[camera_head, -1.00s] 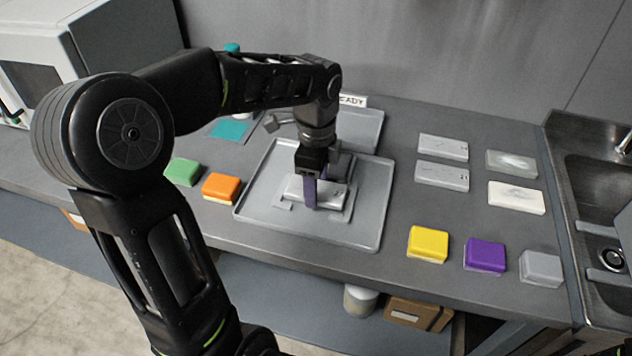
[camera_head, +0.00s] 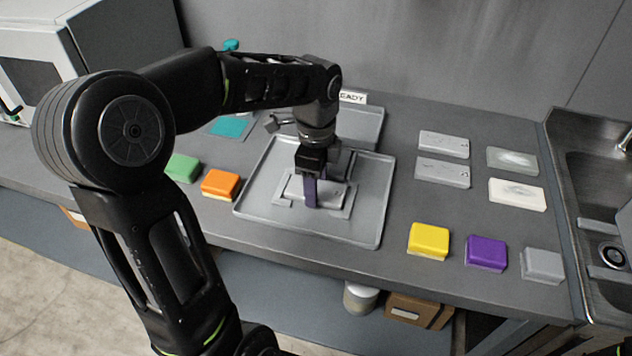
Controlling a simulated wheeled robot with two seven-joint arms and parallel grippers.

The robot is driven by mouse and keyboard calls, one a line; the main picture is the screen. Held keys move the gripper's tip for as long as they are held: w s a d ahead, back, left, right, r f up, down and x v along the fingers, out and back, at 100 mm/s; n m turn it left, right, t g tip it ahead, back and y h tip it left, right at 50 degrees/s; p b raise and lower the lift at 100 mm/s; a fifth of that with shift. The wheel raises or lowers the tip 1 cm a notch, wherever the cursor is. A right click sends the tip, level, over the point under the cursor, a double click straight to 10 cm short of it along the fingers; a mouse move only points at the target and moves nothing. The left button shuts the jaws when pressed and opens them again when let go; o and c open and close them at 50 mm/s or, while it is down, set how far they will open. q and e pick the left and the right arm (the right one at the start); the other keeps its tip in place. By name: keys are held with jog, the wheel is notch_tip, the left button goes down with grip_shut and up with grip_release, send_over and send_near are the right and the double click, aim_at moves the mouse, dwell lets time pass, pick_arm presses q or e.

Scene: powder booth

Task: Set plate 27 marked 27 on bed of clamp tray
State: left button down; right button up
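The clamp tray (camera_head: 371,215) is a grey rimmed tray in the middle of the counter, with a raised bed (camera_head: 341,212) inside it. A pale grey plate (camera_head: 297,188) lies flat at the bed, on it or very slightly above it; I cannot tell which. Its number is not readable because the gripper covers part of it. My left gripper (camera_head: 311,190) reaches down from above with one dark finger across the plate's near side. It looks shut on the plate; the far finger is hidden. My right gripper is not in view.
Pale plates (camera_head: 443,172) lie on the counter to the right, by the sink (camera_head: 598,190). Yellow (camera_head: 429,241), purple (camera_head: 486,253) and grey (camera_head: 543,265) blocks line the front edge. Orange (camera_head: 220,185) and green (camera_head: 183,167) blocks sit left of the tray. A "READY" sign (camera_head: 352,98) stands behind.

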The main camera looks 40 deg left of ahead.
pick_arm(q)
jog(key=shift+c, duration=2.2)
grip_release()
jog(key=shift+w+r, duration=0.1)
jog(key=shift+r, duration=0.4)
notch_tip(320, 180, up, 7)
jog(key=shift+f, duration=0.15)
